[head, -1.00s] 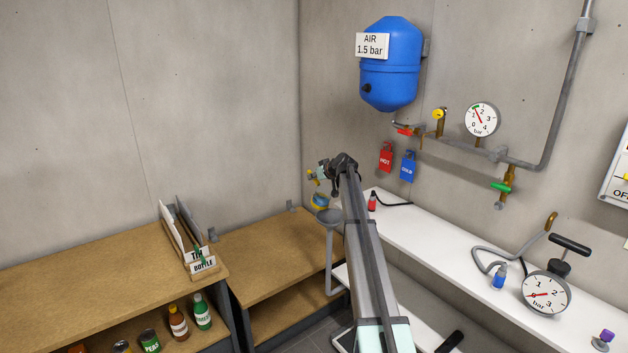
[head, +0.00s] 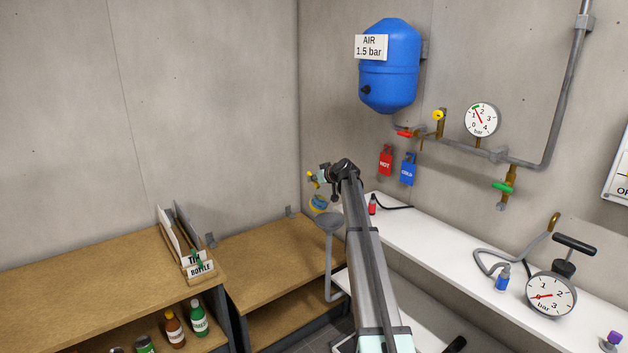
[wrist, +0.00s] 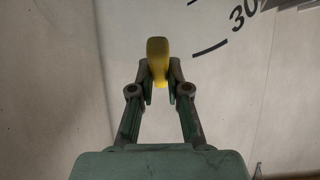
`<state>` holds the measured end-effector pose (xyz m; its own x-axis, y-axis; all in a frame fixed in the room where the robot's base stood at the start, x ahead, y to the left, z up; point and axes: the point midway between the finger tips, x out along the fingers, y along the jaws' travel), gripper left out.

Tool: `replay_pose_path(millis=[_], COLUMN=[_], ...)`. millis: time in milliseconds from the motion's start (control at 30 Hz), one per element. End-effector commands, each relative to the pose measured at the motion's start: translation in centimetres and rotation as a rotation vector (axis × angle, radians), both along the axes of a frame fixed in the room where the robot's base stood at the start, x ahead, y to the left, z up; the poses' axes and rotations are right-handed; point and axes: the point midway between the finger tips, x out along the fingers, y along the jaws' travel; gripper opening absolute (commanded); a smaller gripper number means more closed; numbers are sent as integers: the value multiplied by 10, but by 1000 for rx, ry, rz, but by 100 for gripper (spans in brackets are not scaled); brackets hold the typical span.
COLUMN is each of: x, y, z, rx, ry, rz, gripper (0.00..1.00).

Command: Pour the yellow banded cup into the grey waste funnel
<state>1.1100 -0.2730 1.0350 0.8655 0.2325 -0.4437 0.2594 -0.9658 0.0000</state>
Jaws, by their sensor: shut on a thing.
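The yellow banded cup (head: 318,203) is a small yellow and blue shape in the head view, just below my gripper (head: 316,180). It appears tilted, but it is too small to be sure. In the wrist view my gripper (wrist: 159,80) is shut on a narrow yellow piece (wrist: 158,58), which looks like the cup's handle. The join between piece and cup cannot be made out. The grey waste funnel (head: 329,223) stands on a bent grey pipe, below and slightly right of the cup in the picture. The cup's contents are not visible.
A wooden bench (head: 265,245) lies left of the funnel. A white bench (head: 430,235) runs along the right wall, with a red bottle (head: 372,205) near its far end. A blue air tank (head: 390,68) hangs above. A marked scale (wrist: 238,18) shows beyond the fingers.

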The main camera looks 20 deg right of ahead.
Motion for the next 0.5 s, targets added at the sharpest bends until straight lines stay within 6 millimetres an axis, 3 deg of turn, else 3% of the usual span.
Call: replay_pose_path(millis=[500], x=[-4], y=[-1], z=[0], rx=[17], ry=[-62], rz=[1], gripper=[0])
